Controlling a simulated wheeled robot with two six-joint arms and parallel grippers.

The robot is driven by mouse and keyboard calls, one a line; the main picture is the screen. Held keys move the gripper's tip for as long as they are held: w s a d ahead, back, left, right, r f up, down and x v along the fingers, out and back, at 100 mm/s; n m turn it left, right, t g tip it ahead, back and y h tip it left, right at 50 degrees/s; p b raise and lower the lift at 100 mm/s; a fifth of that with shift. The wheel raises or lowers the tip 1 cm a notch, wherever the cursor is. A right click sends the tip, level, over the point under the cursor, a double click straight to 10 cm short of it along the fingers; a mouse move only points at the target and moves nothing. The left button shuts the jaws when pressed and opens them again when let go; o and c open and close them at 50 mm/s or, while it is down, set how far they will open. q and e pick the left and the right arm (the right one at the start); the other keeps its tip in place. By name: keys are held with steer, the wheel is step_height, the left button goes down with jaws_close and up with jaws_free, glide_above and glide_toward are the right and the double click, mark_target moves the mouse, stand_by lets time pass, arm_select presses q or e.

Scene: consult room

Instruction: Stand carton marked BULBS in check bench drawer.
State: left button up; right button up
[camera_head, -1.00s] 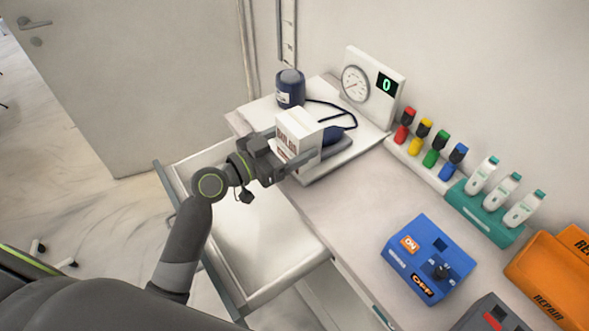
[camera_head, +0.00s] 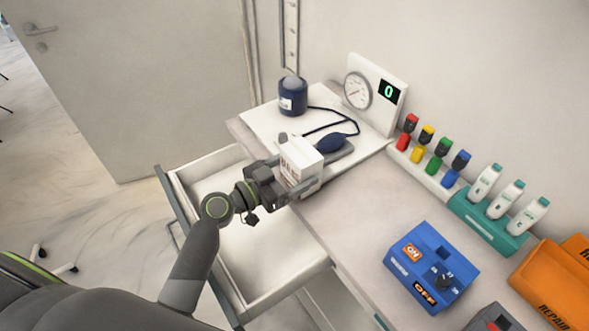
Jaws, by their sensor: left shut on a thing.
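A white carton (camera_head: 301,161) with dark red lettering on its side is held by my left gripper (camera_head: 298,180). The lettering is too small and partly covered to read. The gripper is shut on the carton, its fingers on either side, and the carton is upright over the bench edge beside the drawer. The check bench drawer (camera_head: 262,298) is pulled open at the left of the bench. Its visible white floor is empty; my left arm hides part of it. My right gripper is not in view.
On the bench, a white board (camera_head: 262,120) bears a blue cuff (camera_head: 292,96), a bulb (camera_head: 331,143) and a gauge panel (camera_head: 375,94). Colored bottles, white bottles (camera_head: 506,197), a blue switch box (camera_head: 432,266) and orange bins (camera_head: 556,285) stand to the right. The front middle bench top is clear.

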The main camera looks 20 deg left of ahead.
arm_select(q)
steer(key=o, duration=1.1)
steer(key=shift+c, duration=0.2)
